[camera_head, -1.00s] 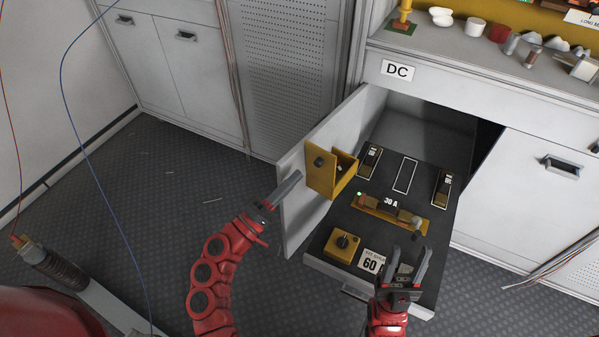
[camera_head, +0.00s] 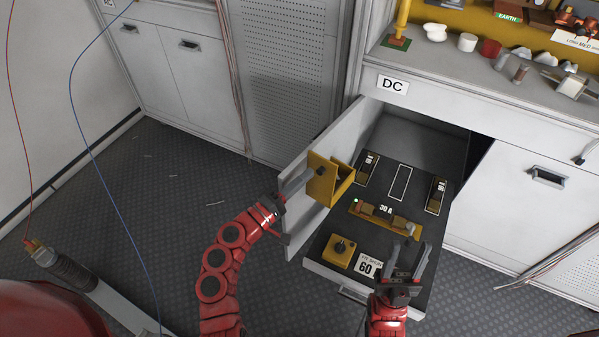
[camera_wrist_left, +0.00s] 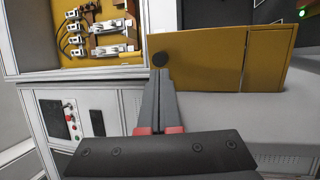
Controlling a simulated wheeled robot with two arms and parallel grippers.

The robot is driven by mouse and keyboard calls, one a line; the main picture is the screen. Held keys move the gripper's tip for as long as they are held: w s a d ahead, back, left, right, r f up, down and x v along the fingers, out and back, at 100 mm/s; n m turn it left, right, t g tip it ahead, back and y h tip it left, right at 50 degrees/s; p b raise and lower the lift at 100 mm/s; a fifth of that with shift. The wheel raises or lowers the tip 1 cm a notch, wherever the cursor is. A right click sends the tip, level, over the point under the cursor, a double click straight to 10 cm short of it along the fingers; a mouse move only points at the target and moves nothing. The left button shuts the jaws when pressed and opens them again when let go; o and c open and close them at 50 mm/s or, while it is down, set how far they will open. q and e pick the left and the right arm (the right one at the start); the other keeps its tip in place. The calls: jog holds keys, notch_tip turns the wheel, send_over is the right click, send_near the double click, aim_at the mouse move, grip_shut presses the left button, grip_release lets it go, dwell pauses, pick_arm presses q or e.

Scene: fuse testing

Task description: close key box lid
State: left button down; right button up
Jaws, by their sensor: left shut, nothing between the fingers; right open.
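In the left wrist view the yellow lid (camera_wrist_left: 205,60) is a flat panel with a dark round knob. My left gripper (camera_head: 309,174) is shut and empty, its tips at the lid's left face by the knob; the wrist view shows the tips (camera_wrist_left: 160,74) just under the knob. I cannot tell if they touch. My right gripper (camera_head: 423,258) is open and empty above the drawer's front right.
The open drawer (camera_head: 318,268) holds several fuses, a 30 A test fixture (camera_head: 384,216), a yellow switch box (camera_head: 339,251) and a "60" card (camera_head: 367,265). A cluttered counter (camera_head: 450,75) is above.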

pick_arm(q)
jog(key=shift+w+d+r+g+y+p, duration=0.55)
jog(key=shift+w+r+g+y+p, duration=0.25)
jog(key=shift+p, duration=2.1)
jog(key=shift+w+f+n, duration=0.2)
jog(key=shift+f+n, duration=0.05)
jog(key=shift+n, duration=0.05)
jog(key=shift+f, duration=0.1)
